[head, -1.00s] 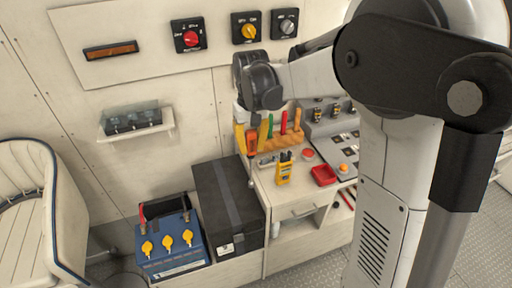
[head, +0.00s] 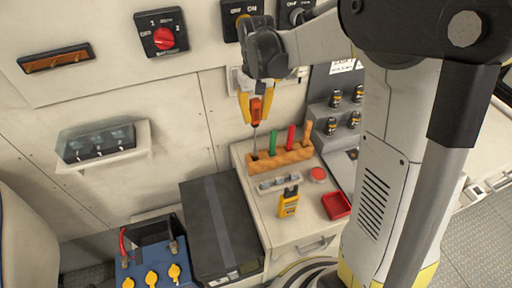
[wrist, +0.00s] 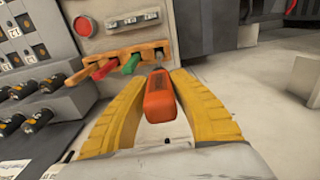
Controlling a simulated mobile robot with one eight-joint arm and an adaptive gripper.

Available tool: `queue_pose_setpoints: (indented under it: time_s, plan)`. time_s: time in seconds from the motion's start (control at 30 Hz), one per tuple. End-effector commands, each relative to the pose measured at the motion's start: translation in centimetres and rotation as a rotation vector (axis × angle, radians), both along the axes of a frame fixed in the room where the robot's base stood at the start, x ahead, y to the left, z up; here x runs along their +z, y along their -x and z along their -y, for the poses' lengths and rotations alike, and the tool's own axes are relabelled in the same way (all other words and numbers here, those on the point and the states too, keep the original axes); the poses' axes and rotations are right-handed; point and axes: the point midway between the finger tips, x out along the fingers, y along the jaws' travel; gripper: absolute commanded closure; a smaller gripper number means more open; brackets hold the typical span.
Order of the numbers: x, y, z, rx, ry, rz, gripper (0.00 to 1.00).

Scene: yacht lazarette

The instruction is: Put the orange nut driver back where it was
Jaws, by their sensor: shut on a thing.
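My gripper (head: 257,98) is shut on the orange nut driver (head: 256,110), with yellow fingers on both sides of its handle. The driver hangs nearly upright, its thin metal shaft pointing down. The shaft tip shows at the left end of the wooden tool rack (head: 282,160); I cannot tell whether it is in a hole or just above or behind one. The rack holds a green-handled, a red-handled and a light orange-handled tool to the right. In the wrist view the driver's handle (wrist: 159,97) lies between the fingers, and the rack (wrist: 120,58) is beyond.
On the bench, a yellow meter (head: 289,203), a red tray (head: 336,205) and a red button (head: 317,174) sit in front of the rack. A black case (head: 222,230) and a blue battery (head: 150,270) stand left. Wall switches are close behind my gripper.

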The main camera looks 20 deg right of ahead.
Motion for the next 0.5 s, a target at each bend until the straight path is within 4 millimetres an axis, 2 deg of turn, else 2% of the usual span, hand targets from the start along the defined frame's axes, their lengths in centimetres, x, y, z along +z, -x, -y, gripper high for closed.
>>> queue_pose_setpoints:
  time_s: [0.03,0.13,0.37,0.5]
  plan:
    - [-1.3,0.0,0.0,0.0,0.0,0.0,1.0]
    - [-3.3,0.0,0.0,0.0,0.0,0.0,1.0]
    - [-5.5,0.0,0.0,0.0,0.0,0.0,1.0]
    - [-7.6,0.0,0.0,0.0,0.0,0.0,1.0]
